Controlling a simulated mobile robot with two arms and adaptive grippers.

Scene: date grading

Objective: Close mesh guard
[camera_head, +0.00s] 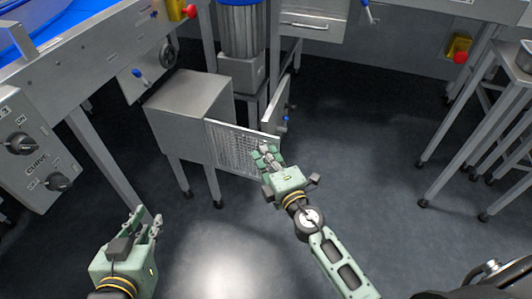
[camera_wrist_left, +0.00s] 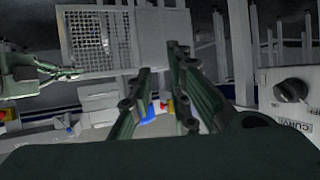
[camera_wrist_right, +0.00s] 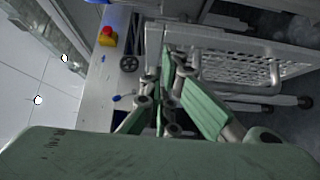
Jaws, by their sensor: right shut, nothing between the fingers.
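The mesh guard (camera_head: 228,148) is a pale-framed panel of metal mesh. It stands upright at the front right corner of a grey metal box (camera_head: 188,98) and extends to the right of it. My right gripper (camera_head: 264,153) is shut and empty at the guard's right end, overlapping its edge; I cannot tell if they touch. The guard also shows in the right wrist view (camera_wrist_right: 240,68), right of the fingers, and in the left wrist view (camera_wrist_left: 85,45). My left gripper (camera_head: 150,222) is open and empty, low at the left, well away from the guard.
A motor cylinder (camera_head: 242,30) stands behind the box. A small panel with a blue knob (camera_head: 279,108) stands behind the guard. A control panel with black dials (camera_head: 40,160) is at the left. A metal stand (camera_head: 490,130) is at the right. Floor between is clear.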

